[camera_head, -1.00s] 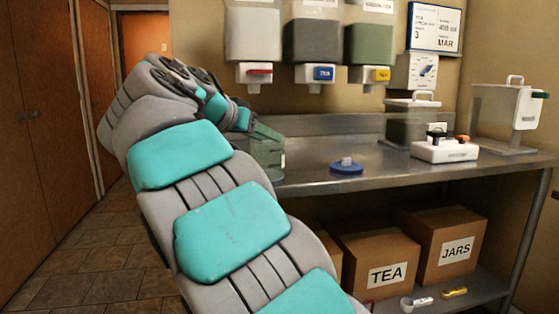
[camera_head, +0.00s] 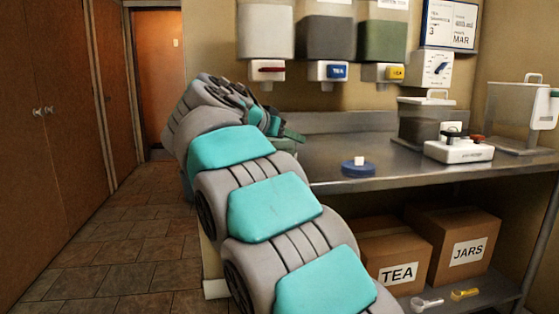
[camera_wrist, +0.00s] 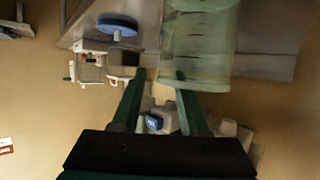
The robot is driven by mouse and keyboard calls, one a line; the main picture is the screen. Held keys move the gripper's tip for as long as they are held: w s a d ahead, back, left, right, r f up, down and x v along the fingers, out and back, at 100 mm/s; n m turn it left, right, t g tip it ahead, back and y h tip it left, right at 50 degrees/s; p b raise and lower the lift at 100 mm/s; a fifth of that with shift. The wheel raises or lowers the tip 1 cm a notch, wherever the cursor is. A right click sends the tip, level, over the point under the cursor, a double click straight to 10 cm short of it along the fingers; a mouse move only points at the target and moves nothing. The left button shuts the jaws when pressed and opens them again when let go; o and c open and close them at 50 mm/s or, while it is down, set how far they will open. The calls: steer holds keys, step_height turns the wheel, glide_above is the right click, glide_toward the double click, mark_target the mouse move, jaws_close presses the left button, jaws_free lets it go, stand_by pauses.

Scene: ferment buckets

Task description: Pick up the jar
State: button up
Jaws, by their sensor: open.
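The jar (camera_wrist: 200,45) is a clear, pale greenish cylinder in the wrist view, at the upper middle beyond my fingertips. My gripper (camera_wrist: 160,82) is open, with two dark green fingers apart and nothing visible between them. The right finger's tip overlaps the jar's near end in the picture; I cannot tell if they touch. The jar lies to the right of the gap's middle. In the head view my gripper (camera_head: 288,134) is over the counter's left end, and the jar is mostly hidden by my arm. A blue lid (camera_head: 358,168) with a white knob lies on the counter.
The steel counter (camera_head: 400,172) is clear around the lid. A white device (camera_head: 459,151) and lidded clear containers (camera_head: 425,120) stand to the right. Dispensers (camera_head: 328,72) hang on the wall above. TEA (camera_head: 396,262) and JARS (camera_head: 465,245) boxes sit on the shelf below.

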steer(key=shift+c, duration=0.4)
jaws_close()
stand_by(0.9)
